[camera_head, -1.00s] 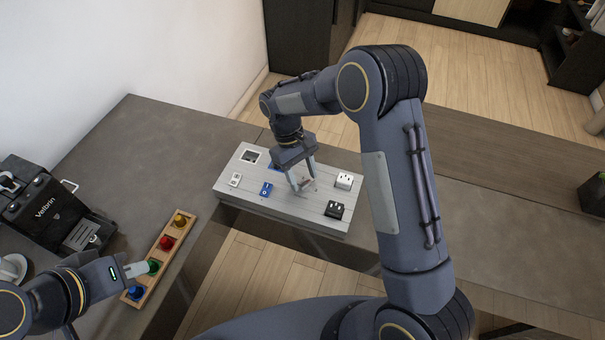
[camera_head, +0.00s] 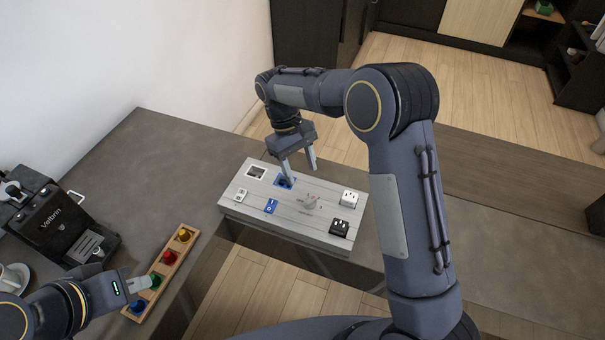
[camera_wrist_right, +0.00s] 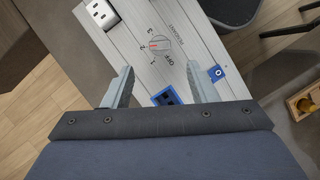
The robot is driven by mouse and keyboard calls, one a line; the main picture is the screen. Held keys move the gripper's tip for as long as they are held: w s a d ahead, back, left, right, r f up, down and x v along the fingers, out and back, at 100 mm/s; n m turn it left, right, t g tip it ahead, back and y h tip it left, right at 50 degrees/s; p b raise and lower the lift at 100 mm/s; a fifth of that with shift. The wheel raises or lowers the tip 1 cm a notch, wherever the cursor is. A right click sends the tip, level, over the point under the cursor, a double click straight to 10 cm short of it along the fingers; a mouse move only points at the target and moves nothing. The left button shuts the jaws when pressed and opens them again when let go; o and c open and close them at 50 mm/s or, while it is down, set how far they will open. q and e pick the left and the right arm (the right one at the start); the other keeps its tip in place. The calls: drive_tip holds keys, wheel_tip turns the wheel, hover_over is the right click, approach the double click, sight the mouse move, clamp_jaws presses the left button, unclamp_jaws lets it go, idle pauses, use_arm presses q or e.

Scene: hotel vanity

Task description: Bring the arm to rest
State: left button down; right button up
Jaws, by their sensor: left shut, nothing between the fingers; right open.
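My right gripper (camera_head: 299,170) is open and empty above the back edge of a light grey panel (camera_head: 236,200), apart from the knob. In the right wrist view its two fingers (camera_wrist_right: 160,90) stand wide apart, with the panel beneath. The panel bears a grey knob (camera_head: 310,203) with a red mark, which also shows in the right wrist view (camera_wrist_right: 159,45) beside the numbers 1, 2, 3 and OFF. A blue socket (camera_head: 286,182) lies below the fingers. My left gripper (camera_head: 147,283) is shut and empty over the green button of a wooden button strip (camera_head: 150,306).
A black Velbrin coffee machine (camera_head: 60,222) and a white cup (camera_head: 12,278) stand at the left. The counter right of my right arm is clear.

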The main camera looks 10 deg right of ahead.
idle(0.4)
drive_tip(key=s+d+r+m+t+y+p, duration=0.1)
drive_tip(key=s+d+r+m+t+y, duration=0.3)
drive_tip(key=s+d+r, duration=0.7)
drive_tip(key=s+a+r+m+t+y, duration=0.1)
drive_tip(key=s+t, duration=0.1)
drive_tip(key=s, duration=0.5)
drive_tip(key=s+m+t+p, duration=0.1)
drive_tip(key=s+t, duration=0.2)
drive_tip(key=s, duration=0.5)
drive_tip(key=shift+a+r+m+t+y, duration=0.3)
drive_tip(key=shift+a+r+m+y, duration=0.05)
drive_tip(key=shift+r+m+y, duration=0.05)
